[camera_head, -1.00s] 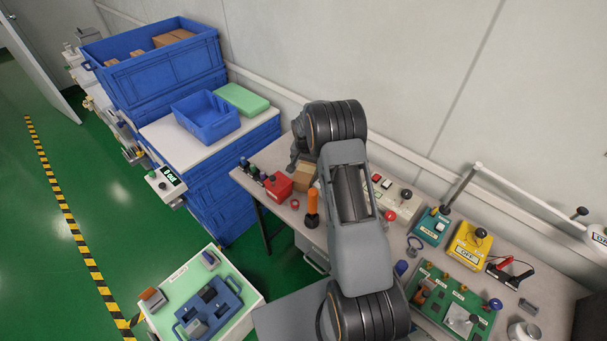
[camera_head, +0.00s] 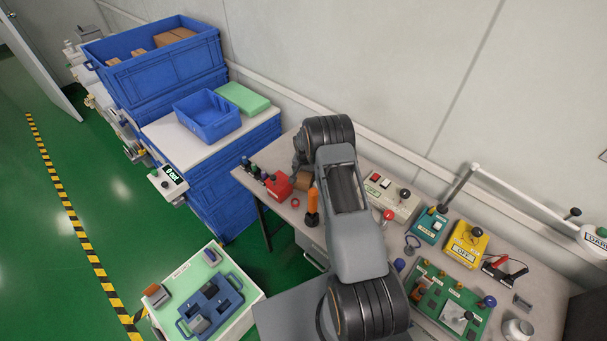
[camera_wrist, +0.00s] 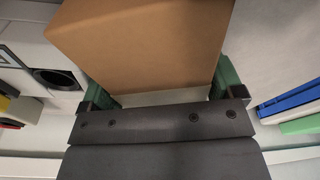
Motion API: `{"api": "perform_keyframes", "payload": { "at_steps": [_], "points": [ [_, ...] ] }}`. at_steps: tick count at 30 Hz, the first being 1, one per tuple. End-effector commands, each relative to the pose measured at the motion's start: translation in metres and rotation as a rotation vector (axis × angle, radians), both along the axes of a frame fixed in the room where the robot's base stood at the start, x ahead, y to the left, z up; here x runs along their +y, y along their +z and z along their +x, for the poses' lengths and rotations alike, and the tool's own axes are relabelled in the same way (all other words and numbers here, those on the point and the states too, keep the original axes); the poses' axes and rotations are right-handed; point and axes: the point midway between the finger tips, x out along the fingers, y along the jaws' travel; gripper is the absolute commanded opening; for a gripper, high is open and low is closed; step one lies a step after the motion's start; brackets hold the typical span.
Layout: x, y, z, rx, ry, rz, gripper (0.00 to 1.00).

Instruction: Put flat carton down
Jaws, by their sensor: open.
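A brown carton (camera_head: 304,181) shows in the head view on the bench, beside a red box and partly hidden by my arm. In the wrist view the carton (camera_wrist: 145,42) fills the upper middle, between the green fingers of my gripper (camera_wrist: 165,88). My gripper is open around it. A pale strip shows between the carton's near edge and the dark palm. Whether either finger touches the carton is unclear. In the head view my gripper is hidden behind my arm.
A red box (camera_head: 279,185) and an orange-handled tool (camera_head: 312,203) stand close to the carton. A white switch box (camera_head: 390,197) is to the right. Blue crates (camera_head: 160,70) are stacked at the left. The wall runs close behind the bench.

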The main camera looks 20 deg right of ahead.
Motion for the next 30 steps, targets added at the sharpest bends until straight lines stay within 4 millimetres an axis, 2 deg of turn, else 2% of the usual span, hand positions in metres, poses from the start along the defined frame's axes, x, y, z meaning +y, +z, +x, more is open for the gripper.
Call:
{"api": "perform_keyframes", "payload": {
  "at_steps": [2, 17, 23, 26, 30],
  "points": [
    [0.0, 0.0, 0.0, 0.001, 0.0, 0.001, 0.87],
    [0.0, 0.001, 0.0, 0.0, 0.0, 0.0, 0.4],
    [0.0, 0.003, 0.0, -0.001, 0.0, -0.001, 0.39],
    [0.0, 0.011, 0.001, -0.003, 0.0, -0.001, 0.39],
    [0.0, 0.034, 0.001, -0.005, 0.001, -0.002, 0.39]
  ]
}}
